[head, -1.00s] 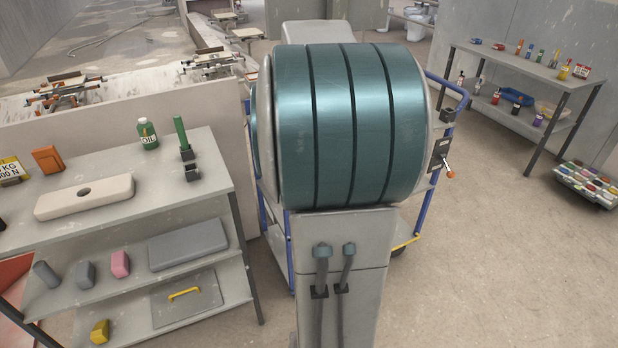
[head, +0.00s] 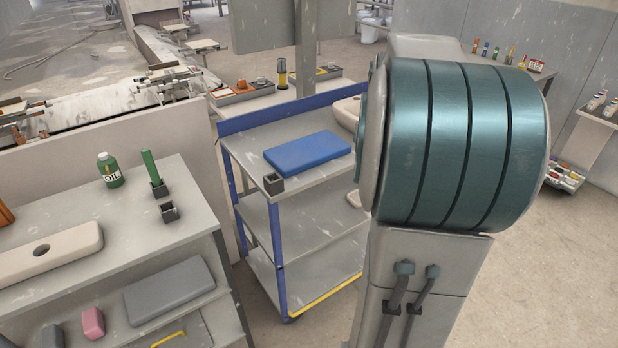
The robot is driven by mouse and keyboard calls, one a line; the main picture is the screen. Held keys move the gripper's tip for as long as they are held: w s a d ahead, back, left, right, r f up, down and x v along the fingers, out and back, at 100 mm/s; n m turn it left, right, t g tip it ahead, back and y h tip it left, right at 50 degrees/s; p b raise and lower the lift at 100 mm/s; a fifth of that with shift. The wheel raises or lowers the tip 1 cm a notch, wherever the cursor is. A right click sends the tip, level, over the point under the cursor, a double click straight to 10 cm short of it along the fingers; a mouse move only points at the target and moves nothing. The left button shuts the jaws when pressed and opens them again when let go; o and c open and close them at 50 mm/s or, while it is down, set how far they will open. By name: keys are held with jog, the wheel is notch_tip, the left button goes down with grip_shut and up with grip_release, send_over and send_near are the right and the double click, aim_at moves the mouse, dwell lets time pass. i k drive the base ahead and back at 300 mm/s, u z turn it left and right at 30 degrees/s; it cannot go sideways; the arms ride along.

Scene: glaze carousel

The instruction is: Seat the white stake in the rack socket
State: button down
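I cannot make out the white stake. My gripper is not in view. A small dark square socket (head: 169,212) stands on the top of the grey rack at the left and looks empty. Just behind it a similar socket (head: 159,189) holds an upright green stake (head: 151,167). Another dark square socket (head: 273,184) sits at the near left corner of the blue-framed cart's top and looks empty. My own large teal arm part hides the cart's right side.
The rack top (head: 120,237) also bears a green oil bottle (head: 109,170) and a pale block with a hole (head: 45,252). The cart (head: 294,190) carries a flat blue slab (head: 308,153). Behind it stands a bench with trays. Open floor (head: 535,270) lies at the right.

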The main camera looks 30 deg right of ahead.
aim_at(312, 239)
jog(key=z, duration=0.25)
jog(key=i, duration=0.85)
jog(key=u, duration=0.4)
